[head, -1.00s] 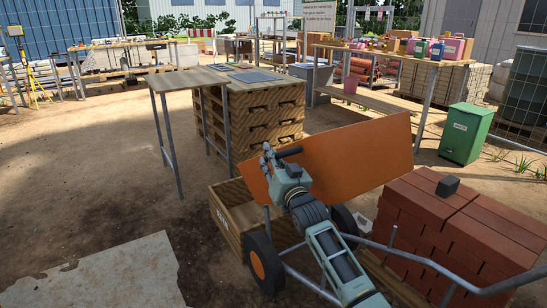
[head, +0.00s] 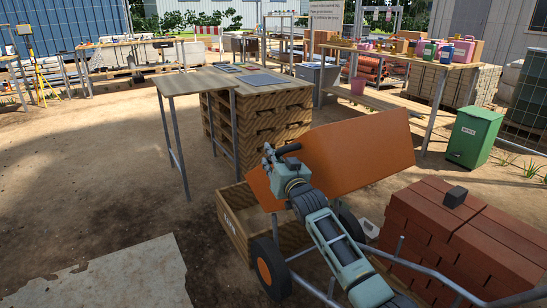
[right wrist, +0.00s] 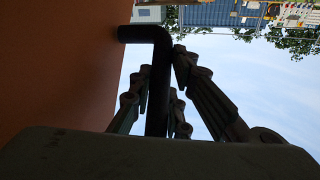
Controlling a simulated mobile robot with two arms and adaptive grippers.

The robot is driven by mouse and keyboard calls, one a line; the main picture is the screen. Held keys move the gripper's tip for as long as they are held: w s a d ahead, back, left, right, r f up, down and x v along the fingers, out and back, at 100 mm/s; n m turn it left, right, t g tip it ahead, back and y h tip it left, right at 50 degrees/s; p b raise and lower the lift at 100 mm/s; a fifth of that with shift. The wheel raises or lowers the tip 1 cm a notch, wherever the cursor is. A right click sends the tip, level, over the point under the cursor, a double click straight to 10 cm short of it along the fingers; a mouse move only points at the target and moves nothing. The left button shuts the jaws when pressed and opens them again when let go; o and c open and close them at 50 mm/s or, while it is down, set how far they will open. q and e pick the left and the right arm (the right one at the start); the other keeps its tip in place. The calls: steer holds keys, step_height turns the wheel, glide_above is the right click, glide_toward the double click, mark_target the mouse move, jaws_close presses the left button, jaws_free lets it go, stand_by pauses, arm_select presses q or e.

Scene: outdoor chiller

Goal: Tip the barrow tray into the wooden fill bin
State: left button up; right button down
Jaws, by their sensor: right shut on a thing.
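The orange barrow tray (head: 350,150) is tilted above the wooden fill bin (head: 234,228), its right end higher. It hides part of the bin, and the bin's inside shows only partly. The barrow's wheel (head: 270,270) stands beside the bin. My right gripper (head: 273,160) is at the tray's near left side, shut on its black handle (head: 288,149). In the right wrist view the fingers (right wrist: 165,95) close around the bent black handle (right wrist: 158,80), with the orange tray (right wrist: 60,75) filling the left. My left gripper is not in view.
A red brick stack (head: 465,235) with a small dark block (head: 456,196) stands close on the right. A wooden table (head: 190,80) and stacked pallets (head: 270,125) stand behind the bin. A green bin (head: 474,135) is farther right. Open ground lies to the left.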

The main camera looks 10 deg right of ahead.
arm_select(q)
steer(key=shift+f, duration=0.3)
arm_select(e)
steer(key=shift+w+r, duration=0.1)
steer(key=shift+r, duration=0.3)
steer(key=c, duration=2)
jaws_free()
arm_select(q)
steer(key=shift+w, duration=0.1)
arm_select(e)
steer(key=o, duration=0.4)
steer(key=shift+f, duration=0.3)
steer(key=shift+c, duration=0.2)
steer(key=shift+s+d+f, duration=0.1)
steer(key=shift+s+f, duration=0.05)
steer(key=shift+s, duration=0.45)
steer(key=v, duration=1)
steer(key=shift+s, duration=0.4)
